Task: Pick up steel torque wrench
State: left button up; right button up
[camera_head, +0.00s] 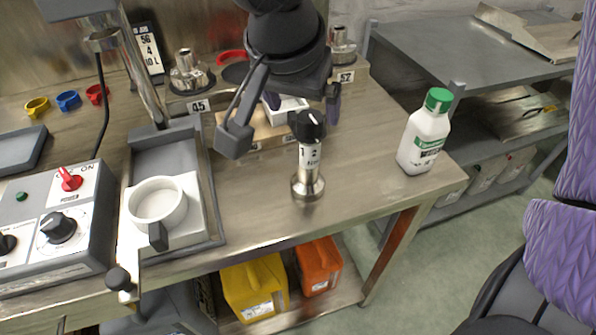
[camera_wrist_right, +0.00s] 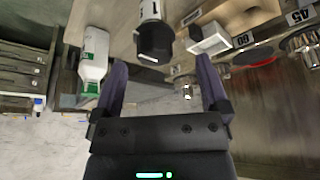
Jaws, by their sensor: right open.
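An upright steel tool with a black knob and a white numbered band, which I take to be the steel torque wrench (camera_head: 309,158), stands on its round steel foot near the bench's front edge. My right gripper (camera_head: 285,120) is open and empty, hanging beside and behind the tool's top. In the right wrist view the black knob (camera_wrist_right: 154,42) lies just beyond the gap between the open fingers (camera_wrist_right: 163,82). No contact shows. My left gripper is not in view.
A white bottle with green cap (camera_head: 425,133) stands to the right. A grey tray (camera_head: 214,215) with a white round-cupped fixture (camera_head: 157,204) and a control box (camera_head: 62,225) are at left. Numbered steel parts (camera_head: 188,75) stand behind. The bench (camera_head: 375,165) is clear between tool and bottle.

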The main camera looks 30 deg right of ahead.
aim_at(309, 118)
jog(key=b+x, duration=0.1)
jog(key=x, duration=0.2)
jog(key=b+x, duration=0.1)
jog(key=x, duration=0.2)
jog(key=shift+s+d, duration=0.2)
jog(key=shift+c, duration=0.3)
jog(key=c, duration=1.2)
grip_shut()
